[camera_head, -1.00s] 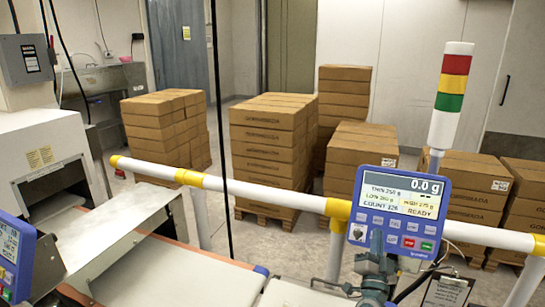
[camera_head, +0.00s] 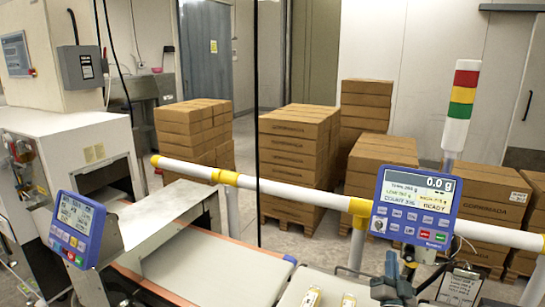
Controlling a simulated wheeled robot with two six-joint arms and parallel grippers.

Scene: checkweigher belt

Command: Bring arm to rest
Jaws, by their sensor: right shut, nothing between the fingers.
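My right gripper (camera_head: 397,264) is at the lower right, in front of the blue weigher display (camera_head: 412,208). It is shut with nothing held, its fingers pointing up near the display's lower edge. I cannot tell whether it touches the display. Its arm runs out of the bottom of the picture. My left gripper does not show clearly.
A white and yellow rail (camera_head: 290,192) crosses behind the belt (camera_head: 215,265). Two small packs (camera_head: 311,297) (camera_head: 348,299) lie at the bottom edge. A clipboard (camera_head: 460,287) hangs at the right. Stacked cartons (camera_head: 290,160) and a signal tower (camera_head: 461,105) stand behind.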

